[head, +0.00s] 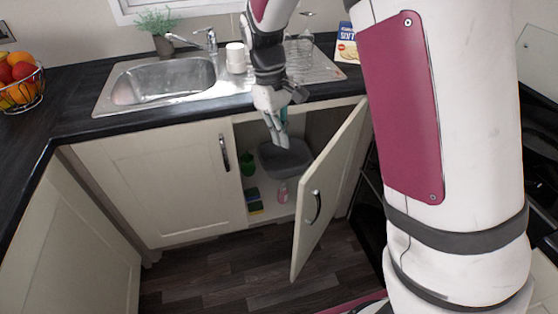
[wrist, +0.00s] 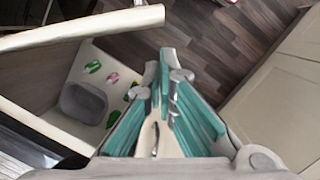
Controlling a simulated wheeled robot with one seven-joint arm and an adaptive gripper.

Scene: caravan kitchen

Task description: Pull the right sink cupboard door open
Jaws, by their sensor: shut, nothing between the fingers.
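The right sink cupboard door (head: 325,190) is cream and stands swung well out, hinged on its right side. Its dark curved handle (head: 314,206) is on the outer face. In the wrist view a pale edge (wrist: 80,30), which looks like this door's top, crosses the upper left. My gripper (head: 281,140) is shut and empty at the top of the cupboard opening, left of the open door and apart from its handle. The teal-padded fingers of my gripper (wrist: 170,68) also show in the wrist view, close together.
Inside the cupboard are a grey basin (head: 286,158), a pink bottle (head: 283,192), a sponge stack (head: 254,201) and a green item (head: 247,165). The left door (head: 160,180) is closed. The dark worktop (head: 75,132) and sink (head: 165,82) lie above. The floor (head: 220,275) in front is clear.

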